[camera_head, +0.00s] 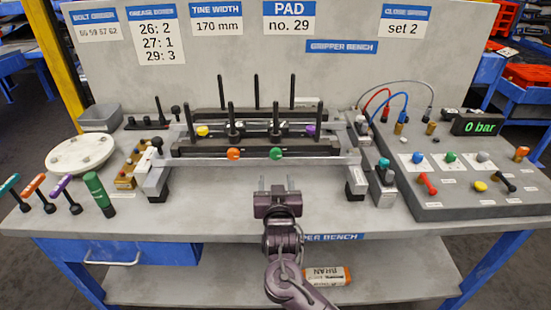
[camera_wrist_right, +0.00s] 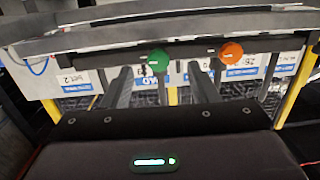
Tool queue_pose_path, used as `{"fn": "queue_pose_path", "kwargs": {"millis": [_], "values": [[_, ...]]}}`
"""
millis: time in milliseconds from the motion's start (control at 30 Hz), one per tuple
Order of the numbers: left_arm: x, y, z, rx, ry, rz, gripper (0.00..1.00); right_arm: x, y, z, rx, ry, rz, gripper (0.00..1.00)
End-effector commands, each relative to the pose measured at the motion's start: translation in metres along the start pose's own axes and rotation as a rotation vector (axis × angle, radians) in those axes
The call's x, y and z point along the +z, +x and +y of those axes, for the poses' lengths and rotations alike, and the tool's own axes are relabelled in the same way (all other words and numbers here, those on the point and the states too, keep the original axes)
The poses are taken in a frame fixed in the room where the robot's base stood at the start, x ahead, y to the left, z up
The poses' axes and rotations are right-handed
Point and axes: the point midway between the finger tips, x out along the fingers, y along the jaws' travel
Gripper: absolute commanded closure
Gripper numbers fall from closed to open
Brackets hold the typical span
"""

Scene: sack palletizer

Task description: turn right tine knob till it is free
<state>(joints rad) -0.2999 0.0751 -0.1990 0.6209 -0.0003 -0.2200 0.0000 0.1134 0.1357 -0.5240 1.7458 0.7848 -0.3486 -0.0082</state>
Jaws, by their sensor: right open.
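The gripper frame (camera_head: 255,146) lies across the bench with upright black tines. On its front bar are an orange knob (camera_head: 233,153) on the left and a green knob (camera_head: 276,153) on the right. A yellow knob (camera_head: 202,131) and a purple knob (camera_head: 310,130) sit farther back. My right gripper (camera_head: 277,184) is open and empty, just in front of the green knob and apart from it. In the right wrist view, the picture is upside down; the green knob (camera_wrist_right: 159,61) shows between the fingers and the orange knob (camera_wrist_right: 231,53) outside them. My left gripper is out of view.
A grey control panel (camera_head: 465,205) with knobs, levers and a "0 bar" display (camera_head: 480,124) stands on the right. On the left are a white round plate (camera_head: 82,153), a grey bin (camera_head: 100,117), coloured T-handle tools and a green cylinder (camera_head: 99,193). The bench front is mostly clear.

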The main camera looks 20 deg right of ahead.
Motion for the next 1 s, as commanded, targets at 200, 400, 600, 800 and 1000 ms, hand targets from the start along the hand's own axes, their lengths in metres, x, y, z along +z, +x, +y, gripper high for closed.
{"fn": "queue_pose_path", "kwargs": {"millis": [200, 400, 600, 800, 1000], "values": [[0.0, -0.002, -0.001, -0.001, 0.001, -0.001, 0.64, -0.018, 0.016, 0.001, 0.033, -0.012, 0.087, 0.46], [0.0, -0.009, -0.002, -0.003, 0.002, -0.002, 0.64, -0.022, 0.048, 0.002, 0.032, -0.014, 0.085, 0.46], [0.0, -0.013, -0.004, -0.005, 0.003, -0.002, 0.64, -0.022, 0.075, 0.003, 0.031, -0.012, 0.082, 0.46], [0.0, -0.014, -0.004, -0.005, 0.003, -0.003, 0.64, -0.022, 0.085, 0.003, 0.03, -0.01, 0.081, 0.46], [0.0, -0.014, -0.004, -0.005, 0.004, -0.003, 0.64, -0.021, 0.085, 0.003, 0.03, -0.01, 0.081, 0.46]]}}
